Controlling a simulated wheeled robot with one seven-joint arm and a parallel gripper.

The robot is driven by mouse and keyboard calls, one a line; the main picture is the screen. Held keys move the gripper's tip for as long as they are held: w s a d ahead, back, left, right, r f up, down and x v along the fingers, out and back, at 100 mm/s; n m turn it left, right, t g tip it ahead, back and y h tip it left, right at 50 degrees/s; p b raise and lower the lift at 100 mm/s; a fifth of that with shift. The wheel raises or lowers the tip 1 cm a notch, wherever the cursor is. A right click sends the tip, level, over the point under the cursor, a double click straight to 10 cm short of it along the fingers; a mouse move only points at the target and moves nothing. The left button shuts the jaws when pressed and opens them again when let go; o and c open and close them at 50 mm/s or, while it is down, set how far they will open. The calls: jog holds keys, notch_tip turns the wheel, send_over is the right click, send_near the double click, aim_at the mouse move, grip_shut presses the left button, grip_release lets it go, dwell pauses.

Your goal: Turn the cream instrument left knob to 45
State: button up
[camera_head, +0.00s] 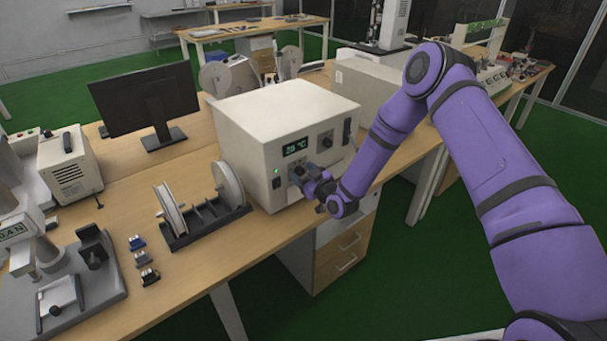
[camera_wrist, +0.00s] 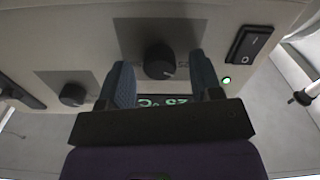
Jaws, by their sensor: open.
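The cream instrument (camera_head: 285,120) is a box on the wooden bench, with a display (camera_head: 295,147) reading 25 °C. My gripper (camera_head: 298,173) is at its front face, below the display. In the wrist view, the black left knob (camera_wrist: 159,61) sits between the two blue fingers of my open gripper (camera_wrist: 160,72), with a visible gap on each side. The knob's pointer direction is too unclear to read. A second black knob (camera_wrist: 73,95) is at the left of the wrist view. In the head view my gripper hides the left knob.
A black rocker switch (camera_wrist: 247,44) and a lit green lamp (camera_wrist: 226,80) are beside the left knob. A reel rack (camera_head: 205,215) stands close to the instrument's left. A monitor (camera_head: 148,100) is behind. The bench's front edge runs below my gripper.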

jog(key=c, duration=0.9)
jog(key=shift+m, duration=0.3)
jog(key=m, duration=0.3)
jog(key=shift+d+m, duration=0.1)
jog(key=shift+m, duration=0.3)
jog(key=m, duration=0.4)
jog(key=shift+m, duration=0.3)
jog(key=m, duration=0.4)
jog(key=shift+f, duration=0.1)
jog(key=shift+m, duration=2.4)
